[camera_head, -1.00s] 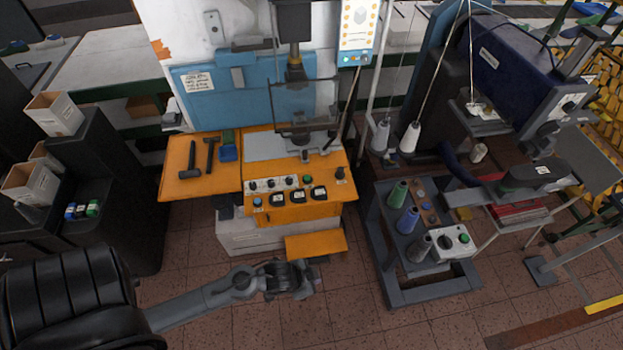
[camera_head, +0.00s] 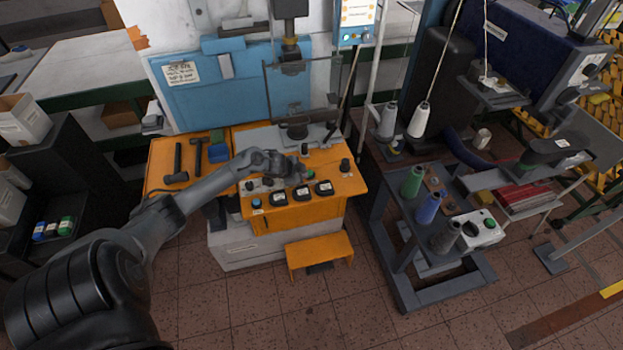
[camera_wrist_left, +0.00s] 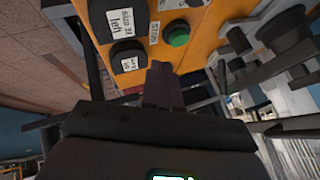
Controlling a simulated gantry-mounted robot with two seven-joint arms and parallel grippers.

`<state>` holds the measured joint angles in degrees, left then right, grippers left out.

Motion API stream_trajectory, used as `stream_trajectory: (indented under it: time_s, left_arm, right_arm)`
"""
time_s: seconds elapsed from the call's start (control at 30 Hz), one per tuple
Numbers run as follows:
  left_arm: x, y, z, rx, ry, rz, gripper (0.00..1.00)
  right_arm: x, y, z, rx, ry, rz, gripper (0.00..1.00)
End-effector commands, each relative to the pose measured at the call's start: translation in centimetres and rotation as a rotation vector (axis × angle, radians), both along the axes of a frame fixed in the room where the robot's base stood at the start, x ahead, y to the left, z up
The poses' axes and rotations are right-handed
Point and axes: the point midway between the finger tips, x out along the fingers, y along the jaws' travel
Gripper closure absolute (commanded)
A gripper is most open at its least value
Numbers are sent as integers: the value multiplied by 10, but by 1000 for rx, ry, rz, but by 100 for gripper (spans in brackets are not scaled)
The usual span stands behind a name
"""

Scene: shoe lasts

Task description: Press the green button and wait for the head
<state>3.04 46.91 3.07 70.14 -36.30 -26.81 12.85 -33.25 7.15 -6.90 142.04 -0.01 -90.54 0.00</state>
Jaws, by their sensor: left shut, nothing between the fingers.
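The green button (camera_head: 310,174) sits on the front control panel of the orange machine table (camera_head: 330,205). It also shows in the left wrist view as a round green cap (camera_wrist_left: 178,36) beside a START label. My left gripper (camera_head: 300,172) is over the panel, just left of the green button. Its closed, empty fingertips (camera_wrist_left: 163,70) point at the panel near the button in the wrist view; a small gap seems to remain between them. The machine's upright head (camera_head: 290,50) stands above the table behind the panel. My right gripper is in no view.
Black labelled buttons (camera_head: 302,193) line the panel's front, with a blue button (camera_head: 257,203) at left and a black knob (camera_head: 345,165) at right. Hammers (camera_head: 198,155) lie on the left of the table. A thread-spool cart (camera_head: 400,235) stands to the right.

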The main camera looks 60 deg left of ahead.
Motion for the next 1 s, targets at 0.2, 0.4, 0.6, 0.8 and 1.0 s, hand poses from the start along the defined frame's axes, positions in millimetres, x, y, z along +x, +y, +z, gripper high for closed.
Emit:
stream_trajectory:
  time_s: [0.2, 0.4, 0.6, 0.8, 1.0]
  left_arm:
    - [32, 37, 37, 59, -78, 21, 100]
    - [47, 44, 57, 76, -118, 24, 100]
    - [51, 44, 61, 75, -127, 24, 100]
    - [51, 44, 61, 75, -127, 24, 100]
    - [51, 44, 57, 74, -126, 23, 100]
  right_arm:
    - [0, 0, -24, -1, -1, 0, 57]
    - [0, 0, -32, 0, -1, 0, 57]
    - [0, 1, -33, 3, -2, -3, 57]
    - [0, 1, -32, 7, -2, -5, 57]
    - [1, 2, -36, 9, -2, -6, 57]
